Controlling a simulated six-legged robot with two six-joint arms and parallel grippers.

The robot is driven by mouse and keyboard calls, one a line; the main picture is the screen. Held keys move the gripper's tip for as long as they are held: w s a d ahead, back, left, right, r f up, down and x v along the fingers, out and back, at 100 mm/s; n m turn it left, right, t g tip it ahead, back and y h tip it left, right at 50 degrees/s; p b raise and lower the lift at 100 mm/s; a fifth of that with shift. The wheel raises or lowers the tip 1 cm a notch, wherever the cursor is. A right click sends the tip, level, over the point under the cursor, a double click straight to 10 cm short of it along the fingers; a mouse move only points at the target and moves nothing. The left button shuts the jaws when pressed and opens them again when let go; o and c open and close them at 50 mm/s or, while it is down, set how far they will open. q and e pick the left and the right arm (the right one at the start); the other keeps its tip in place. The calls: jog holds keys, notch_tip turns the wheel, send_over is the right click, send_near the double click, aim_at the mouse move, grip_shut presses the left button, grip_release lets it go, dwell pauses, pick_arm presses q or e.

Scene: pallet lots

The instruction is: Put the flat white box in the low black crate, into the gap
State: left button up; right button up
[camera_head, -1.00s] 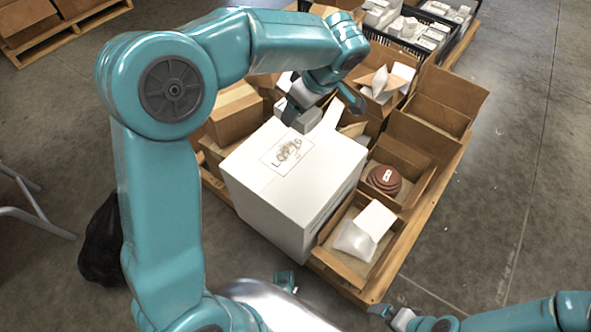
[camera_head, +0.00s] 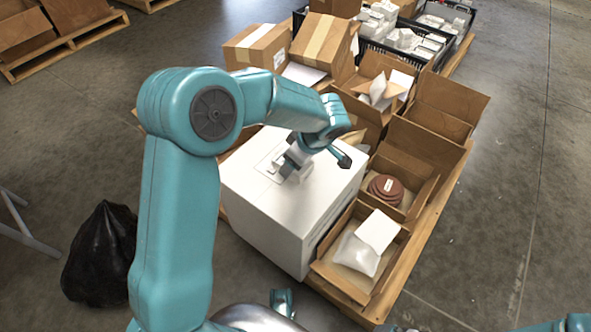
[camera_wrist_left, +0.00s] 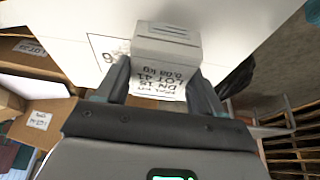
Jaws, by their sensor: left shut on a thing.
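My left gripper (camera_wrist_left: 160,85) is shut on a small flat white box (camera_wrist_left: 166,48) with a printed label reading LOT 41. In the head view, the left gripper (camera_head: 296,160) holds it over the top of a large white carton. I cannot tell whether the box touches the carton. Black crates stand at the back; the nearer one (camera_head: 372,48) holds several white boxes, and its gap cannot be made out from here. Only a sliver of my right gripper (camera_head: 396,328) shows at the bottom edge, too little to tell its state.
The large white carton (camera_head: 265,215) stands on a wooden pallet (camera_head: 425,225) among open brown cartons. A black sack (camera_head: 102,255) lies on the floor at left.

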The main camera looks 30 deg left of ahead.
pick_arm(q)
jog(key=shift+f, duration=1.45)
jog(key=shift+f+b, duration=0.2)
jog(key=shift+b, duration=0.25)
jog(key=o, duration=1.1)
jog(key=shift+c, duration=0.2)
jog(key=shift+r, duration=0.15)
